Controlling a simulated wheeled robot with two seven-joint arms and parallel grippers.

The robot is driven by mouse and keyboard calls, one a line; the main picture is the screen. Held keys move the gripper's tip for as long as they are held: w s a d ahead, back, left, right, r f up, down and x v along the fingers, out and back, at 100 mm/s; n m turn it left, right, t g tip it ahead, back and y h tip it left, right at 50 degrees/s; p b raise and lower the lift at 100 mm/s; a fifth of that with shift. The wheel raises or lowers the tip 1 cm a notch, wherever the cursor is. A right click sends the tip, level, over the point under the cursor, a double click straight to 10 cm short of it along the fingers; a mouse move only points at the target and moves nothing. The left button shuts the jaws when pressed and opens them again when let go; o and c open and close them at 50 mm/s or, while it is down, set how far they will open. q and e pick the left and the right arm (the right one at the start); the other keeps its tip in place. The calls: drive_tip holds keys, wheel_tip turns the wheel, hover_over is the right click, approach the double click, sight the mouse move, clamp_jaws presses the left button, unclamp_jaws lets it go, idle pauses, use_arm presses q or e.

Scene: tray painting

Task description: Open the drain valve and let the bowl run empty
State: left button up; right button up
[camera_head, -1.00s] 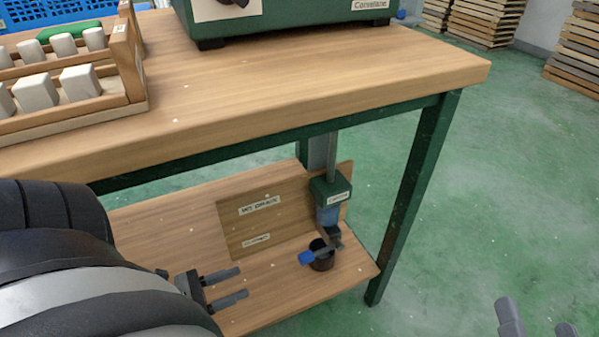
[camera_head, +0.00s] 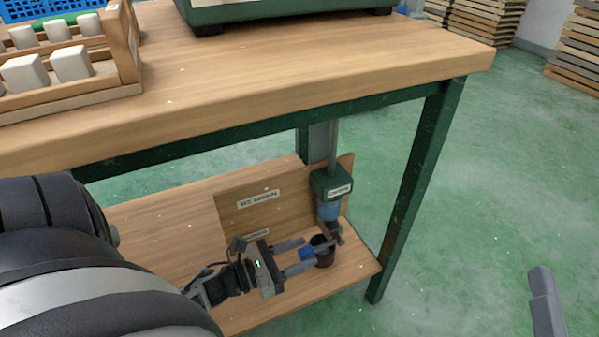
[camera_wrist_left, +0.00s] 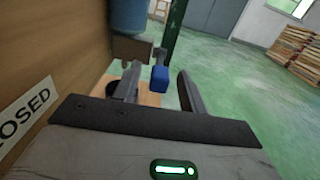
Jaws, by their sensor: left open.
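The drain valve (camera_head: 333,229) hangs below a green block with a blue section, under the bench. Its blue lever handle (camera_head: 306,253) points left in the head view, above a dark cup (camera_head: 325,256). My left gripper (camera_head: 310,252) is open, with its fingers around the handle's position. In the left wrist view, the blue handle (camera_wrist_left: 159,78) shows between the two spread fingers (camera_wrist_left: 160,70), with a gap on each side; contact does not show. One finger of my right gripper (camera_head: 545,300) shows at the lower right; its opening cannot be told. No bowl can be made out.
The lower shelf (camera_head: 150,225) lies beneath. The bench top (camera_head: 300,60) and green leg (camera_head: 415,190) bound the space. A green machine (camera_head: 240,12) and wooden rack (camera_head: 70,100) stand above.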

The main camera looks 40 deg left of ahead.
use_arm(q)
drive_tip(key=shift+w, duration=0.15)
use_arm(e)
drive_tip(key=shift+r, duration=0.15)
use_arm(q)
clamp_jaws()
drive_tip(key=shift+r, duration=0.2)
wheel_tip(320, 180, up, 3)
drive_tip(key=g+p, duration=0.2)
drive_tip(key=p, duration=0.5)
drive_tip(key=shift+w+d+f+y, duration=0.1)
drive_tip(key=shift+w+d+y, duration=0.05)
drive_tip(key=shift+y, duration=0.25)
drive_tip(key=shift+r+g+p, duration=0.2)
drive_tip(key=shift+g+p, duration=0.2)
drive_tip(key=shift+p, duration=0.6)
drive_tip(key=shift+w+d+r+g+p, duration=0.15)
drive_tip(key=shift+g+p, duration=0.25)
drive_tip(key=shift+p, duration=0.7)
drive_tip(key=shift+w+y, duration=0.1)
drive_tip(key=shift+y, duration=0.2)
use_arm(e)
wheel_tip(320, 180, down, 8)
drive_tip(key=s+d+g+h, duration=0.1)
drive_tip(key=s+g+h, duration=0.1)
drive_tip(key=g+h, duration=0.2)
drive_tip(key=shift+s+d+m+g, duration=0.2)
drive_tip(key=shift+s+m+g, duration=0.15)
drive_tip(key=shift+g, duration=0.55)
